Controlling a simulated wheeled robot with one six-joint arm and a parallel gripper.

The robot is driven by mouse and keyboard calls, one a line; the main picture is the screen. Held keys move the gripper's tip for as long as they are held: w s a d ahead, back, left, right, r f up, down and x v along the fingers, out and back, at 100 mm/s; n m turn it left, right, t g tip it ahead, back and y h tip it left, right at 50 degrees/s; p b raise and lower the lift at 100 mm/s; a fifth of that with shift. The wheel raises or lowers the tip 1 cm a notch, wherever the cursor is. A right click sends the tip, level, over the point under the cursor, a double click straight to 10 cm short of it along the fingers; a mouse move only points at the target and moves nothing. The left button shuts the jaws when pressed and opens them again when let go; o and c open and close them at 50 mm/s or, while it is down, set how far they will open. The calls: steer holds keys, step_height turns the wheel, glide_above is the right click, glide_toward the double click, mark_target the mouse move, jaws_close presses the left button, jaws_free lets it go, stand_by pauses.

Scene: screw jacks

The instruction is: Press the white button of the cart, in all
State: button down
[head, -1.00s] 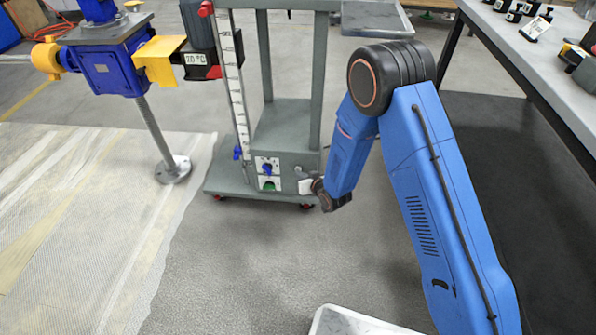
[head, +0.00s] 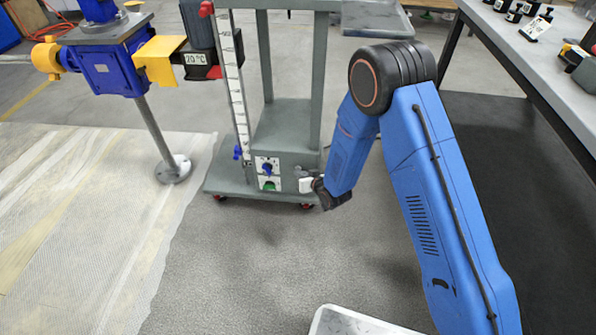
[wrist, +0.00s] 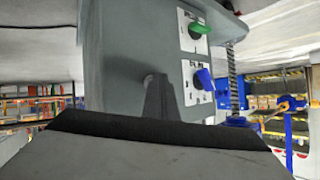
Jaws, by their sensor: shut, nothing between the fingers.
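The grey cart (head: 235,183) stands on the floor at the picture's middle. Its lower box has a white panel with a blue knob (head: 267,168) and a green knob (head: 268,185); the wrist view shows the blue knob (wrist: 204,79) and green knob (wrist: 199,29) too. My gripper (wrist: 158,82) is shut and empty, close to the cart's face beside the panel. No white button can be made out clearly; a white piece (head: 305,185) by my wrist may belong to my gripper.
A blue screw jack (head: 108,68) with a round foot stands left of the cart, on pale sheeting (head: 90,220). A workbench (head: 535,65) is at the right. A pale tray (head: 350,322) is at the front. Floor before the cart is clear.

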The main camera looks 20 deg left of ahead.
steer(key=shift+s+d, duration=0.25)
steer(key=shift+s, duration=0.75)
steer(key=shift+s+d, duration=0.2)
steer(key=shift+s, duration=0.6)
steer(key=shift+s+d, duration=0.2)
steer(key=shift+s, duration=0.65)
steer(key=shift+s+d, duration=0.2)
steer(key=shift+s, duration=0.6)
